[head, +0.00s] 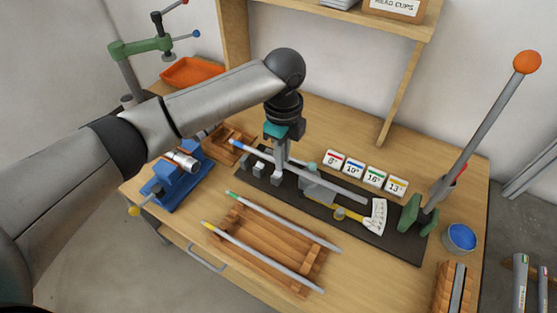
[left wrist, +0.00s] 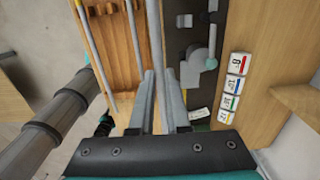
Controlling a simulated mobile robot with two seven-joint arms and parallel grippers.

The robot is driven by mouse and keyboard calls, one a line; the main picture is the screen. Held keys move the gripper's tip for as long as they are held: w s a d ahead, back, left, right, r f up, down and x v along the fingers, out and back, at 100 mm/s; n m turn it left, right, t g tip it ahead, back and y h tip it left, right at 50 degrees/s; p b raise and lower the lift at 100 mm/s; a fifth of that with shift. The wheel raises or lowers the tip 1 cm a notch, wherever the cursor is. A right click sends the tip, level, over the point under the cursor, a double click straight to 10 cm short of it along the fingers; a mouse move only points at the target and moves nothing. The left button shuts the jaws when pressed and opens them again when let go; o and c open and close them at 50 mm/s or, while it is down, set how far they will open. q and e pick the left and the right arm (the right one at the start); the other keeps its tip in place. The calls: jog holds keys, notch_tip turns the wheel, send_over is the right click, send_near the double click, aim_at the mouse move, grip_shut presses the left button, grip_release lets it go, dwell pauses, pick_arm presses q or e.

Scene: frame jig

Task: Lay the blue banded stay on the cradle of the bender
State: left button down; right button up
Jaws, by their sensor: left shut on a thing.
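The blue banded stay (head: 340,189) is a thin grey rod with a blue band near its left end. My left gripper (head: 281,163) is shut on it, and in the left wrist view the rod (left wrist: 156,45) runs between the two fingers (left wrist: 159,105). The rod is over the bender's dark base (head: 405,243), roughly along its length. The bender's small grey cradle blocks (head: 259,168) show just below the rod in the head view. I cannot tell whether the rod touches them. My right gripper is not in view.
A wooden rack (head: 262,259) in front holds a green banded stay (head: 290,223) and a yellow banded stay (head: 262,249). A blue vise (head: 180,183) stands left. Angle cards (head: 354,169) lie behind the bender. Its tall orange-knobbed lever (head: 487,120) rises at right, near a blue tin (head: 460,238).

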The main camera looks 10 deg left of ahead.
pick_arm(q)
jog(key=w+d+f+b, duration=0.2)
jog(key=w+b, duration=0.2)
jog(key=w, duration=0.1)
jog(key=shift+w+f+b, duration=0.15)
jog(key=shift+f+b, duration=0.05)
jog(key=shift+b, duration=0.15)
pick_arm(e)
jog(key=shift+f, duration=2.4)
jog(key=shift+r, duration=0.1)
